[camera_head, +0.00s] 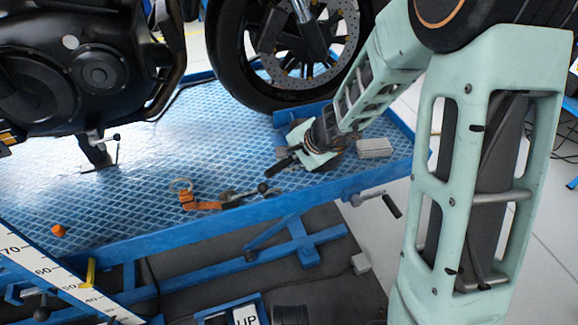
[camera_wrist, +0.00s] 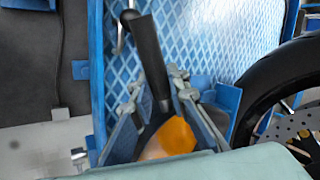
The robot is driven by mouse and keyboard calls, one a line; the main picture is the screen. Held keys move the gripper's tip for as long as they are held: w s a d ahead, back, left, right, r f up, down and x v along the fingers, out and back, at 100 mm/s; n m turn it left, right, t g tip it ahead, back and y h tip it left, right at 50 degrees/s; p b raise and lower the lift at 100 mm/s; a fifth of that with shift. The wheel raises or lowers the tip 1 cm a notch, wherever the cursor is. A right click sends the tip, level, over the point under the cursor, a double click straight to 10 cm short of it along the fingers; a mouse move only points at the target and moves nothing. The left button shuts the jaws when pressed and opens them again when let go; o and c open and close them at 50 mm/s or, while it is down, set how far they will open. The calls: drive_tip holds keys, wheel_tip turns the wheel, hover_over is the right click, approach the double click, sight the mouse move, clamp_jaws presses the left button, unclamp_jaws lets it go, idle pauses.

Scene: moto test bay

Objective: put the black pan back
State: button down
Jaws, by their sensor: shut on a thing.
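My gripper (camera_head: 296,157) is over the right part of the blue lift table (camera_head: 240,217), near its front edge. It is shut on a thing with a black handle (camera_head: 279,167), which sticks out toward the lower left. In the wrist view the black handle (camera_wrist: 149,55) rises from between the fingers of my gripper (camera_wrist: 165,105). An orange patch (camera_wrist: 172,136) shows low between the fingers. No pan shape is clear in either view, and I cannot tell whether the held thing is the black pan. The fingers hide its gripped part.
Orange-handled tools (camera_head: 203,203) and a lever with a black ball (camera_head: 263,188) lie left of my gripper. A grey block (camera_head: 375,147) sits to its right. The motorcycle wheel (camera_head: 235,60) stands behind. A black-handled crank (camera_head: 390,205) juts from the front edge. The table's left-middle is mostly clear.

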drive_tip(key=shift+w+f, duration=0.75)
drive_tip(key=shift+f, duration=0.05)
drive_tip(key=f, duration=0.1)
drive_tip(key=f+b, duration=0.2)
drive_tip(key=shift+w+d+f, duration=0.1)
drive_tip(key=shift+w+f, duration=0.15)
drive_tip(key=shift+f, duration=0.05)
drive_tip(key=c, duration=1.8)
unclamp_jaws()
drive_tip(key=shift+c, duration=0.2)
drive_tip(key=p+v, duration=0.4)
drive_tip(key=v, duration=0.8)
drive_tip(key=shift+p, duration=0.3)
